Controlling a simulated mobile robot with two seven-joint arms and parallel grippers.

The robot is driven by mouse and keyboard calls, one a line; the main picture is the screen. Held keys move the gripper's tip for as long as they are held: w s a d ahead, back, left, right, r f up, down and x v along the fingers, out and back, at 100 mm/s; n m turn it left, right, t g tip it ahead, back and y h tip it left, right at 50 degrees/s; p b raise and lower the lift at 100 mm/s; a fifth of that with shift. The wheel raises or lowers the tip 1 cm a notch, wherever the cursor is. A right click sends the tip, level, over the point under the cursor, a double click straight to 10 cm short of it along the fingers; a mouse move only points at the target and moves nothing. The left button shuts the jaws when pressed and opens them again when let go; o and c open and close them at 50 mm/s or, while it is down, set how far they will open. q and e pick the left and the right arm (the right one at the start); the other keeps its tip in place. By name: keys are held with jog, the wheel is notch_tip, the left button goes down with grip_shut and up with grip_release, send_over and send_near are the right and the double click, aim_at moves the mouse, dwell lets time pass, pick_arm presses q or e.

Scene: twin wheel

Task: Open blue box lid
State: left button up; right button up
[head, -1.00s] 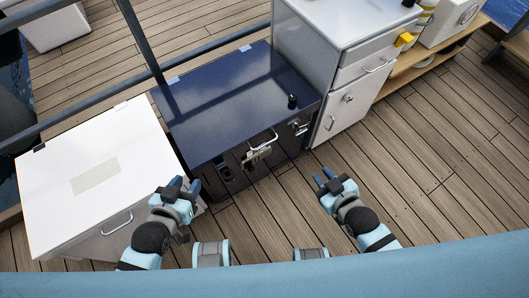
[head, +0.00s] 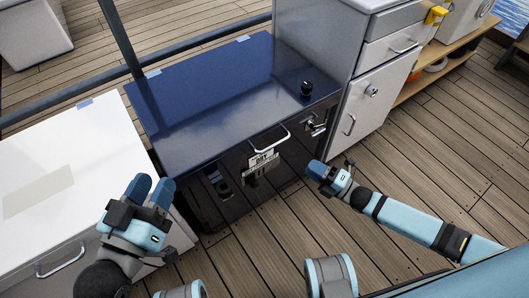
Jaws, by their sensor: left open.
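The blue box (head: 215,95) stands in the middle of the head view with its dark blue lid down. A light metal handle (head: 270,138) sits at the lid's front edge. A latch (head: 262,160) shows on the dark front below it, and another metal fitting (head: 316,126) is further right. My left gripper (head: 150,190) is open and empty, in front of the box's left end. My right gripper (head: 328,172) is in front of the box's right end, apart from the handle; its finger gap is unclear.
A white box (head: 60,150) stands close on the left, under my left arm. A grey cabinet (head: 365,90) with drawers stands against the right side. A railing (head: 200,42) runs behind. Wooden deck (head: 430,160) is free at the right front.

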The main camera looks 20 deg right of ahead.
aim_at(275, 144)
jog(key=b+x, duration=0.3)
jog(key=x, duration=1)
jog(key=shift+w+a+b, duration=0.15)
jog(key=shift+w+b, duration=0.2)
pick_arm(q)
notch_tip(275, 144, down, 5)
jog(key=shift+d+f+m+g, duration=0.15)
jog(key=shift+m+g, duration=0.25)
jog(key=shift+g, duration=0.6)
pick_arm(e)
jog(key=shift+r, duration=0.1)
grip_shut()
